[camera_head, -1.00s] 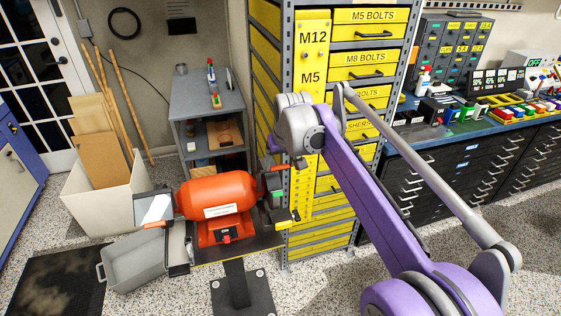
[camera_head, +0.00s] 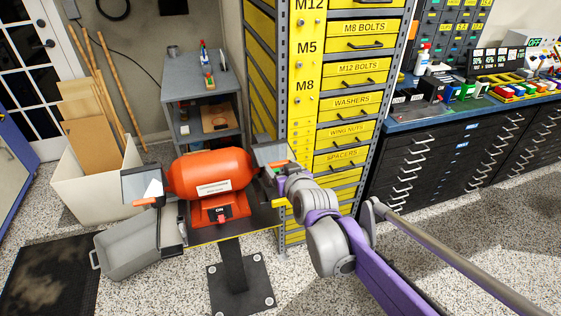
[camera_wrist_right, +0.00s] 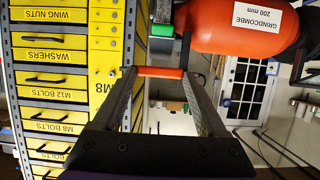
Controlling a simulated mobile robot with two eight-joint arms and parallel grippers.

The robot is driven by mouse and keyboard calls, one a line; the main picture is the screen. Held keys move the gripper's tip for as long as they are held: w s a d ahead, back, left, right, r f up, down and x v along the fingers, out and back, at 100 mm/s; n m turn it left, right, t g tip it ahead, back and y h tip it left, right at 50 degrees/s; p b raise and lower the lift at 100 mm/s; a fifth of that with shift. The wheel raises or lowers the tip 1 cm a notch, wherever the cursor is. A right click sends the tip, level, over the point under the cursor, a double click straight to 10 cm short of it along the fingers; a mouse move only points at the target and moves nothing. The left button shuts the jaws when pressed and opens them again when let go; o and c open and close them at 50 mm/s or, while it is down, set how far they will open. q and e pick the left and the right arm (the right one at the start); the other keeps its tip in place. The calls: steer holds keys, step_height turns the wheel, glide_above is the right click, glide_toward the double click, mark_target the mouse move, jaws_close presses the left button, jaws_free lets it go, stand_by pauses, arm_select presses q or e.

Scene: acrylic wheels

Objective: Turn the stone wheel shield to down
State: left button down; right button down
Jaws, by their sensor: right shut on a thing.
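The orange bench grinder (camera_head: 210,172) stands on a pedestal. Its right-hand shield (camera_head: 269,152) is a greyish clear panel with an orange handle (camera_wrist_right: 160,72). The panel is up, at the grinder's right end. My right gripper (camera_head: 277,168) is shut on this handle; in the right wrist view the orange bar spans between its two fingers. The left-hand shield (camera_head: 139,184), with its own orange handle, hangs at the other end. The wheel behind the right shield is mostly hidden by my gripper and arm. My left gripper is not in view.
The yellow drawer cabinet (camera_head: 353,105) stands close to the right of the grinder, behind my right arm. A grey bin (camera_head: 130,250) is at the grinder's lower left. A grey shelf (camera_head: 190,88) stands behind. The speckled floor in front is clear.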

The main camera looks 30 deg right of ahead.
steer(key=shift+w+f+b, duration=0.2)
steer(key=shift+f+b, duration=0.3)
steer(key=shift+f, duration=1)
steer(key=shift+w+f+b, duration=0.15)
steer(key=shift+f+b, duration=0.3)
steer(key=shift+f, duration=1.15)
